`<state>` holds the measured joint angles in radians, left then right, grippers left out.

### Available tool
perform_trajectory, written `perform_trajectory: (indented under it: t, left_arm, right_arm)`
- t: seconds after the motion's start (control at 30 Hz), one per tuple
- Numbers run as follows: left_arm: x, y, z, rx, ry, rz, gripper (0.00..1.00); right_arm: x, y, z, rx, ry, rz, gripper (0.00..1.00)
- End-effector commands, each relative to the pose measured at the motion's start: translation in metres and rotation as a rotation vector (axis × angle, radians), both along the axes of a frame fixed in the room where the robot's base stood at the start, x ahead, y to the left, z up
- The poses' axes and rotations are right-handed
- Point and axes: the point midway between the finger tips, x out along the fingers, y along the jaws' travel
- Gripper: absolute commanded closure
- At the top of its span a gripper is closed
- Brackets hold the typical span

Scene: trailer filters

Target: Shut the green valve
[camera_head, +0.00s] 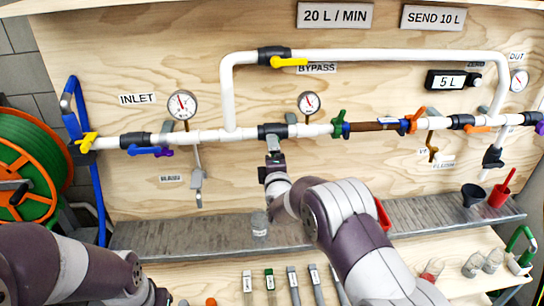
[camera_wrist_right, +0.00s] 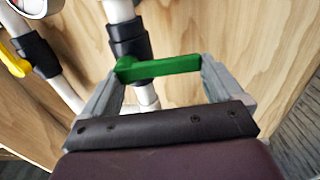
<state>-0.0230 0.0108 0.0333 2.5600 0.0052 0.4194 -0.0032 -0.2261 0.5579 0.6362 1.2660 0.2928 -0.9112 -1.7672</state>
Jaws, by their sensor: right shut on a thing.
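The green valve has a dark body (camera_head: 272,131) on the white pipe, between the two gauges. In the right wrist view its green lever (camera_wrist_right: 165,67) runs across the pipe, beside the black valve body (camera_wrist_right: 128,38). My right gripper (camera_head: 273,158) reaches up to this valve from below and hides the lever in the head view. In the wrist view its fingers stand at the two ends of the lever, shut on it. My left arm shows at the lower left of the head view, and its gripper is out of view.
A bypass valve with a yellow lever (camera_head: 289,62) sits above. A blue-levered valve (camera_head: 150,151) is to the left, and a green wing clamp (camera_head: 338,123) with a brown filter (camera_head: 373,126) to the right. A grey shelf (camera_head: 160,238) runs below, with a glass jar (camera_head: 259,224).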

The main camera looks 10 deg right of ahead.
Motion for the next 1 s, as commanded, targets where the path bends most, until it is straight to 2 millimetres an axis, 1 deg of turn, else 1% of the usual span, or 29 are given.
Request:
perform_trajectory:
  t: [0.17, 0.2, 0.23, 0.47, 0.57, 0.67, 0.77, 0.9, 1.0]
  left_arm:
    - [0.000, 0.000, 0.000, 0.000, 0.000, 0.000, 0.57]
    - [0.000, 0.000, 0.000, 0.000, 0.000, 0.000, 0.57]
    - [0.000, 0.000, 0.000, 0.000, 0.000, 0.000, 0.57]
    - [0.000, 0.000, 0.000, 0.000, 0.000, 0.000, 0.57]
    - [0.000, 0.000, -0.002, 0.000, 0.000, 0.000, 0.57]
    - [0.000, 0.000, -0.005, 0.000, 0.000, 0.000, 0.57]
    - [0.000, 0.000, -0.009, 0.000, 0.000, 0.000, 0.57]
    - [0.000, 0.000, -0.014, 0.000, 0.000, 0.000, 0.57]
    - [0.000, 0.000, -0.016, 0.000, 0.000, 0.000, 0.57]
  right_arm:
    - [0.000, 0.000, -0.002, -0.008, 0.004, 0.002, 0.61]
    - [0.000, 0.000, -0.002, -0.008, 0.004, 0.002, 0.03]
    - [0.000, 0.000, -0.002, -0.008, 0.004, 0.002, 0.00]
    - [-0.001, 0.000, -0.001, -0.004, 0.002, 0.001, 0.00]
    - [-0.008, 0.001, -0.002, -0.004, 0.003, 0.001, 0.00]
    - [-0.025, 0.000, -0.002, -0.003, 0.003, 0.002, 0.00]
    - [-0.049, 0.001, -0.003, -0.004, 0.004, 0.002, 0.00]
    - [-0.086, 0.001, -0.003, -0.005, 0.003, 0.003, 0.00]
    - [-0.108, 0.001, -0.002, -0.006, 0.003, 0.003, 0.00]
